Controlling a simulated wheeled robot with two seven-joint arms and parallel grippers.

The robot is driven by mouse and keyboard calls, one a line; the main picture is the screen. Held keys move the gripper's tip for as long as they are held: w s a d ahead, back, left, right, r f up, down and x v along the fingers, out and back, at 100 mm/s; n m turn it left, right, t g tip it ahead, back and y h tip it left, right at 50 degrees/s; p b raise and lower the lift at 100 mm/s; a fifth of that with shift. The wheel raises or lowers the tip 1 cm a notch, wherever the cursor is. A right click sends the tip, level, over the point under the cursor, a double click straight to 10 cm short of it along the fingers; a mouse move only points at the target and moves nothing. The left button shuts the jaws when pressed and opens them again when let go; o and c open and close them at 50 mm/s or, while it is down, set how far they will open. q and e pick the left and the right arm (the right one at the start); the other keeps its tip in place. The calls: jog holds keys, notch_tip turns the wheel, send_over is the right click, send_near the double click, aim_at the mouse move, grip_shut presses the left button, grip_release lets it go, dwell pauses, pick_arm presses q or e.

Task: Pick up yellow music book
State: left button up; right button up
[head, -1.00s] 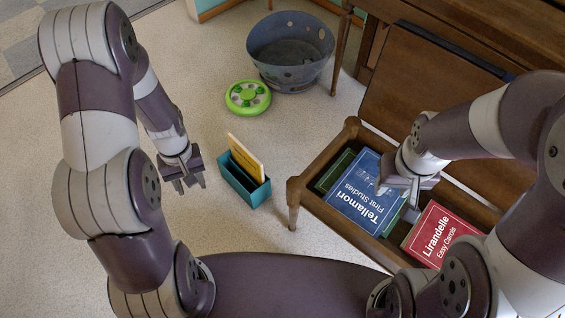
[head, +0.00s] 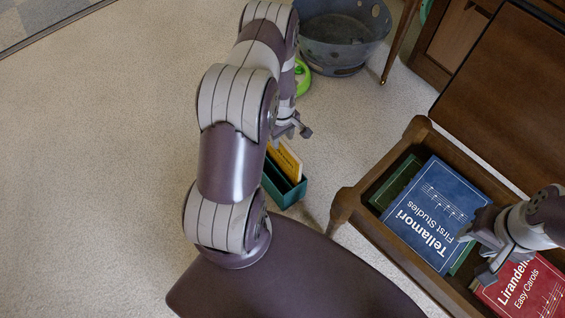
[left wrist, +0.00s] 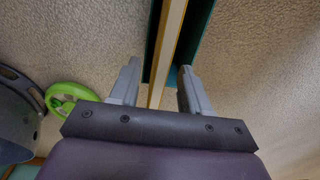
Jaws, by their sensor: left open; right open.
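The yellow music book (head: 284,160) stands upright on edge in a teal holder (head: 290,193) on the carpet, partly hidden behind my left arm in the head view. In the left wrist view the book (left wrist: 172,35) shows as a thin edge-on strip running between my left fingers, with the teal holder (left wrist: 198,30) beside it. My left gripper (head: 293,131) is open just above and behind the book, its fingers (left wrist: 153,85) on either side of the strip; I cannot tell whether they touch it. My right gripper (head: 478,257) is open over the piano bench books.
An open piano bench (head: 343,205) at right holds a blue book (head: 425,215), a red book (head: 525,290) and green ones (head: 395,183). A grey perforated basket (head: 340,40) and a green round object (head: 303,78) stand behind. Carpet at left is clear.

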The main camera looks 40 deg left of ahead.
aim_at(281, 146)
pick_arm(q)
notch_tip(281, 146, down, 6)
jog(key=b, duration=0.4)
jog(key=shift+a+r, duration=0.1)
jog(key=shift+a, duration=0.05)
jog(key=shift+r, duration=0.2)
jog(key=shift+c, duration=0.3)
grip_shut()
jog(key=shift+r, duration=0.1)
